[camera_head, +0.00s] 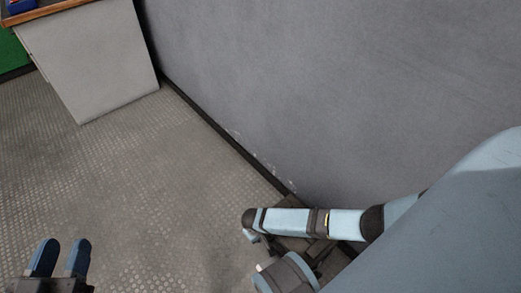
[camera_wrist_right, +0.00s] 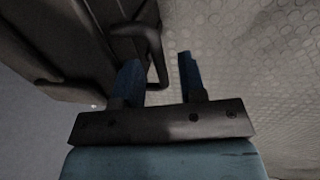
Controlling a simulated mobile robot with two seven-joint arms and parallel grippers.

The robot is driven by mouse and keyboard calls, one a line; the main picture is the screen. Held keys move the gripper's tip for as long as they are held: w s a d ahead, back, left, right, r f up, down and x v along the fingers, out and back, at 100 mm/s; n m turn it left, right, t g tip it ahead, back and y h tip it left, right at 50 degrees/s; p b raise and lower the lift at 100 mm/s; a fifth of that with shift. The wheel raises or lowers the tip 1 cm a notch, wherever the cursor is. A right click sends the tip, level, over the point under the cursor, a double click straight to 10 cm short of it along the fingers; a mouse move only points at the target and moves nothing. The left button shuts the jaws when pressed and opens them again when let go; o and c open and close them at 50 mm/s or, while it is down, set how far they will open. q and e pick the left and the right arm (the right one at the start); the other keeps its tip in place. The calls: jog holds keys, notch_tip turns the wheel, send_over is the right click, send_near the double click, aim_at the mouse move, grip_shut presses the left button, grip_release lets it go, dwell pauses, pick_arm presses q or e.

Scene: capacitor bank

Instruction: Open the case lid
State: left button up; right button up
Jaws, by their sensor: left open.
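The case (camera_head: 325,251) is a dark brown thing on the floor by the wall, mostly hidden behind my right arm in the head view. In the right wrist view, the dark case (camera_wrist_right: 60,45) fills the upper left, with a dark handle (camera_wrist_right: 152,45) standing out from its side. My right gripper (camera_wrist_right: 157,62) is open, its two blue fingers spread with the handle's end between them; I cannot tell whether they touch. My left gripper (camera_head: 61,257) is open and empty over the floor at the lower left, far from the case. The lid's state cannot be made out.
A grey wall (camera_head: 330,90) runs along the case's far side. A pale cabinet or desk (camera_head: 90,55) with a blue item (camera_head: 20,5) on its top stands at the upper left. The textured floor (camera_head: 150,190) between is clear.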

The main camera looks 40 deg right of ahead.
grip_shut()
pick_arm(q)
jog(key=shift+r, duration=0.1)
pick_arm(e)
jog(key=shift+r, duration=0.1)
jog(key=shift+d+r+p, duration=0.15)
jog(key=shift+r+p, duration=0.35)
jog(key=shift+p, duration=0.15)
pick_arm(q)
notch_tip(320, 180, up, 10)
jog(key=s+n+t+p, duration=0.3)
jog(key=n+p, duration=0.1)
jog(key=p, duration=0.7)
notch_tip(320, 180, down, 7)
jog(key=a+g+y+p, duration=0.1)
jog(key=g+y+p, duration=0.1)
jog(key=g, duration=0.1)
jog(key=shift+w+a+r+y, duration=0.15)
jog(key=shift+w+a+y, duration=0.2)
jog(key=shift+a+y, duration=0.05)
pick_arm(e)
jog(key=d+r+y, duration=0.4)
jog(key=d+r, duration=0.7)
jog(key=r, duration=0.2)
jog(key=shift+w+d+r, duration=0.25)
jog(key=shift+w+d, duration=0.1)
jog(key=shift+d, duration=0.05)
